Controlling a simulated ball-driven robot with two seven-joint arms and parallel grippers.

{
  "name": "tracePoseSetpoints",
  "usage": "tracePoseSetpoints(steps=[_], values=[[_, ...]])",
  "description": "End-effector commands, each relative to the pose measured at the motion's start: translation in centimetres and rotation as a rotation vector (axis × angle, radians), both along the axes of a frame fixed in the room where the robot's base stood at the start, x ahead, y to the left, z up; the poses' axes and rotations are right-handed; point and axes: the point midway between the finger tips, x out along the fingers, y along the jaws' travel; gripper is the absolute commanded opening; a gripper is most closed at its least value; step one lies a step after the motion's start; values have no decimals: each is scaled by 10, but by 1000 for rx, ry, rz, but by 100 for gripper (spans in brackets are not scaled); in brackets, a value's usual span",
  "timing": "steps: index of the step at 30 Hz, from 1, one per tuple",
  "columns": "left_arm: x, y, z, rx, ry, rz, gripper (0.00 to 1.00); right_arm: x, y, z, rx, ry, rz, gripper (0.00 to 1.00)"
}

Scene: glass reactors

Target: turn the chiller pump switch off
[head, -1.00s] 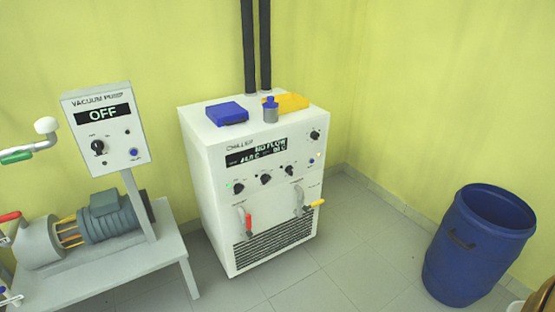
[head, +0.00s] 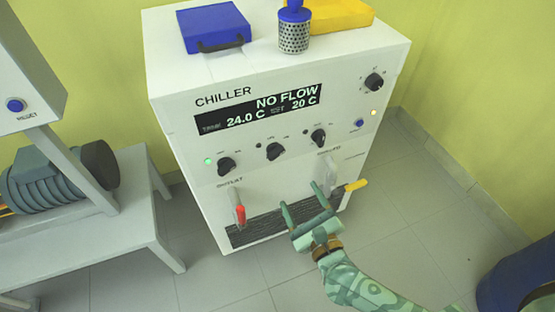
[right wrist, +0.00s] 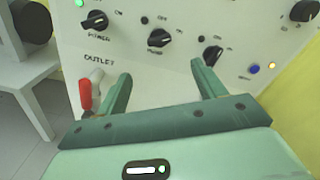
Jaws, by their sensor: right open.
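The white chiller (head: 185,125) fills the middle of the head view. Its display (head: 258,110) reads NO FLOW, 24.0 C and 20 C. The black pump switch (head: 275,151) is the middle knob of the row below; it also shows in the right wrist view (right wrist: 158,38) with the label PUMP. Its handle lies roughly sideways; which mark it points to is not clear. The small lamp beside it looks dark. My right gripper (head: 302,203) is open and empty, in front of the chiller and below the knob, apart from it. My left gripper is out of view.
The power knob (head: 227,166), with a green lamp, sits left of the pump switch, and another knob (head: 318,137) sits right. Below are a red-handled outlet valve (head: 240,214) and a yellow-handled valve (head: 356,185). A bench (head: 145,230) stands left, a blue drum (head: 520,275) right.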

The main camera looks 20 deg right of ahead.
Motion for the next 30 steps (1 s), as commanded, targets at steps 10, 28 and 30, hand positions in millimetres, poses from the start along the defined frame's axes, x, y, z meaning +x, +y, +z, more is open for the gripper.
tracePoseSetpoints(steps=[10,28,30], values=[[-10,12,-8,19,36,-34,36,87,3,-2,-4,-1,-1,69],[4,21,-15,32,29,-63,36,145,5,0,-9,1,2,69],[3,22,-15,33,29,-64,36,145,5,0,-9,1,2,69]])
